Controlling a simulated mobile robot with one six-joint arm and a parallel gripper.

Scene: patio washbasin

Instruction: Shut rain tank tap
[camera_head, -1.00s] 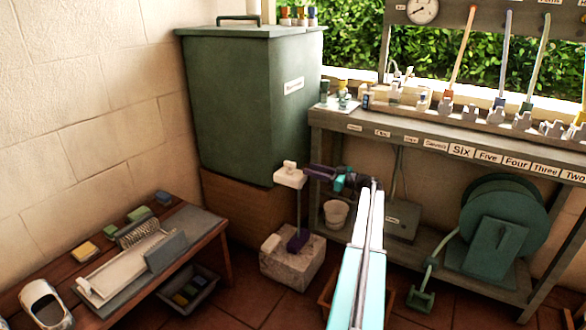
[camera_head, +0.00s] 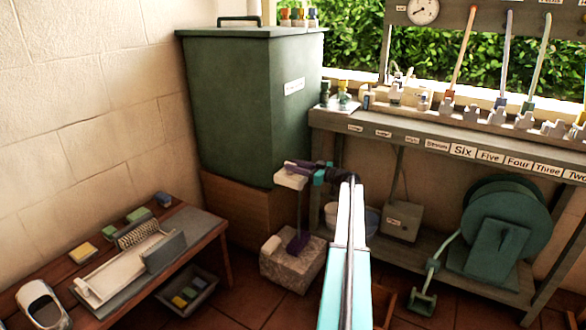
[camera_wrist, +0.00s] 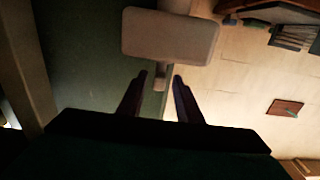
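The green rain tank (camera_head: 245,105) stands on a brown base by the wall. A cream block (camera_head: 291,181), which looks like part of the tap, is at the tank's lower front corner, above a stone block (camera_head: 292,264). My gripper (camera_head: 291,165) is at the cream block's upper edge and hides part of it. In the wrist view the cream piece (camera_wrist: 170,37) lies just ahead of my gripper (camera_wrist: 161,76), with a short stem (camera_wrist: 160,80) between the fingertip lines. The two dark fingers are apart. I cannot tell whether they touch the stem.
A low wooden table (camera_head: 208,226) with a washboard-like tray is at the left. A grey shelf bench (camera_head: 400,131) with labels runs along the right. A green hose reel (camera_head: 505,230) and a pale bucket (camera_head: 332,216) stand beneath it. Floor room is narrow.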

